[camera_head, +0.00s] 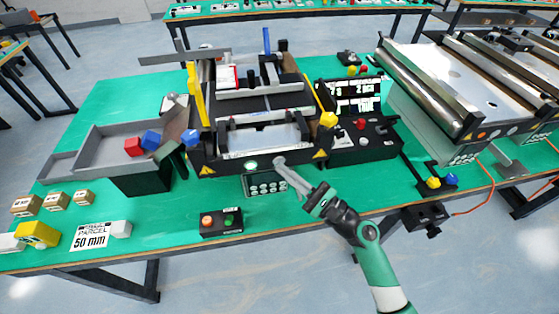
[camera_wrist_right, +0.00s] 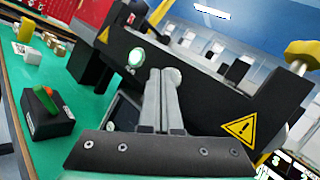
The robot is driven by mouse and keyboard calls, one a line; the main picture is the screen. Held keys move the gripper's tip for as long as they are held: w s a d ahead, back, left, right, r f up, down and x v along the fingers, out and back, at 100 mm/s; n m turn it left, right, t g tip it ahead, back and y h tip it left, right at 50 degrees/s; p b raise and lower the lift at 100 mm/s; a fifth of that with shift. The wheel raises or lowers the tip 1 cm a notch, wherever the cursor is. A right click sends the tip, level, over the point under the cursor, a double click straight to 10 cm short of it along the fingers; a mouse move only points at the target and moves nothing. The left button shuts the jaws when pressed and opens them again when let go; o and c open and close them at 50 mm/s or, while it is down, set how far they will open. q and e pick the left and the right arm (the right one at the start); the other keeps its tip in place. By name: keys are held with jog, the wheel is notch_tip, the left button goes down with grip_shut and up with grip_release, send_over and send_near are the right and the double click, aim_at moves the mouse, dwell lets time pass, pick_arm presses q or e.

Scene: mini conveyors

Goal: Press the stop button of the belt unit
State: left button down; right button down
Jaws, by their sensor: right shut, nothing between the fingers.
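The belt unit (camera_head: 205,160) stands mid-table, with a dark front panel facing me. A lit green button (camera_head: 251,165) is on that panel; it also shows in the wrist view (camera_wrist_right: 135,57). My right gripper (camera_head: 281,163) is shut and empty, its fingertips at the front panel right of the green button. In the wrist view the fingertips (camera_wrist_right: 163,74) overlap a pale round piece (camera_wrist_right: 174,75) on the panel; I cannot tell whether they touch it. No clearly readable stop label shows, and the fingers cover part of the panel. My left gripper is not in view.
A small box (camera_head: 222,234) with an orange and a green button sits in front. A keypad (camera_head: 266,184) hangs below the panel. A control box (camera_head: 362,145) with knobs stands right. A grey tray (camera_head: 90,142) is left, with red and blue cubes nearby.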

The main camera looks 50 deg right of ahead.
jog(key=shift+w+d, duration=0.15)
dwell(0.5)
jog(key=shift+s+a, duration=0.5)
jog(key=shift+s, duration=0.15)
jog(key=s+a, duration=0.1)
jog(key=s, duration=0.1)
jog(key=s+a, duration=0.2)
jog(key=shift+p, duration=0.35)
dwell(0.7)
